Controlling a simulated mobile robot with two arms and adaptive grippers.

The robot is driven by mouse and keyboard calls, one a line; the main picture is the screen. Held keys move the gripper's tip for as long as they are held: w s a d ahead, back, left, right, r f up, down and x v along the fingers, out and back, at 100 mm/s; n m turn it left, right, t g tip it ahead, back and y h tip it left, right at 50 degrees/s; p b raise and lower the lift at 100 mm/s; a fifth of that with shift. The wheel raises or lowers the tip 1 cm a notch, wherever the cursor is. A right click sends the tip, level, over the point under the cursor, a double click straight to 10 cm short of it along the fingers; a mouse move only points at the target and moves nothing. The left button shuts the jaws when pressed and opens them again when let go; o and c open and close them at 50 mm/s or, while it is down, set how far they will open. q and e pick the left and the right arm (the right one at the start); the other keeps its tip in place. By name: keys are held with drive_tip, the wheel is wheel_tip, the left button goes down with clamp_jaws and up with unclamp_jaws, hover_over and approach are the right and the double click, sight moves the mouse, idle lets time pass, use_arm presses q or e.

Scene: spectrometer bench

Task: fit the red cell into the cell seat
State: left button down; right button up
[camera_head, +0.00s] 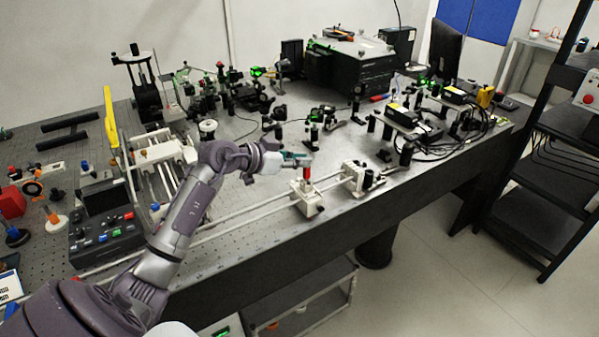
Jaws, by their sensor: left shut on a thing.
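The red cell (307,173) is a small upright piece, held at the tip of my left gripper (303,161). My left gripper is shut on it near its top. Directly below is a white block on the rail, which looks like the cell seat (309,206). The cell's lower end meets the top of this block in the picture. I cannot tell whether it is inside the seat, resting on it or just above it. My right gripper is not in view.
White rails (245,224) run along the front edge of the perforated bench, with another mount (357,178) to the right. A control box (104,218) stands at left. Optics crowd the back, and a black shelf rack (545,190) stands at right.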

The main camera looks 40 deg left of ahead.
use_arm(q)
drive_tip(key=shift+f, duration=1.95)
drive_tip(key=shift+f, duration=0.1)
drive_tip(key=c, duration=1.2)
unclamp_jaws()
drive_tip(key=shift+s+a, duration=0.1)
drive_tip(key=shift+s, duration=0.15)
drive_tip(key=b, duration=0.1)
approach(304, 173)
drive_tip(key=v, duration=0.4)
